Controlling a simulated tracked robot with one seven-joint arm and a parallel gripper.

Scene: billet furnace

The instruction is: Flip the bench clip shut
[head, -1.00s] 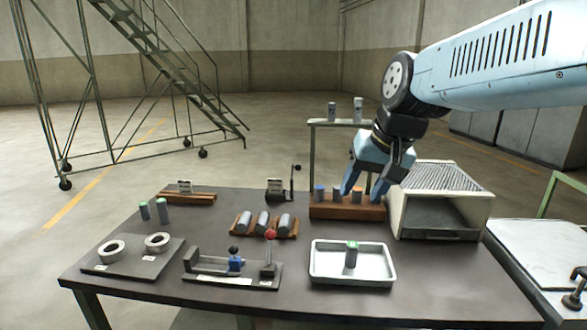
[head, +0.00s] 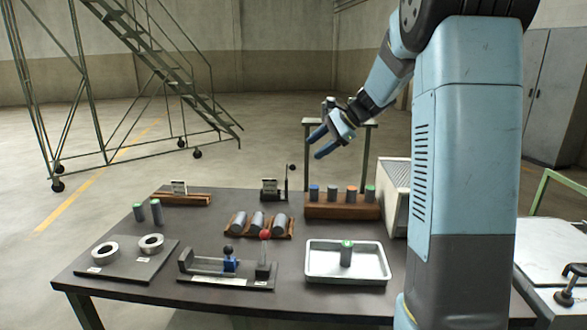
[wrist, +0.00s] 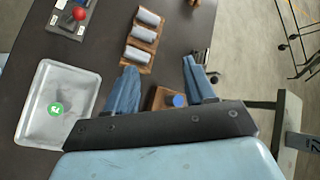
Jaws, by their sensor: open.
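The likely bench clip is a small dark fixture (head: 269,189) at the back middle of the bench, with a pale card and an upright lever (head: 286,182) topped by a black knob. The lever stands up. In the wrist view a dark piece beside one finger may be this clip, but it is too covered to tell. My gripper (head: 319,142) is open and empty, above the back of the bench, higher than the clip and to its right. In the wrist view its two fingers (wrist: 160,72) are spread above the bench and apart from everything.
A wooden rack (head: 342,212) of several capped cylinders stands right of the clip. A rack of three lying cylinders (head: 258,224) is in front. A white tray (head: 318,277) holds one green-topped cylinder. A front fixture has a red-knobbed lever (head: 264,250). My arm hides the bench's right side.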

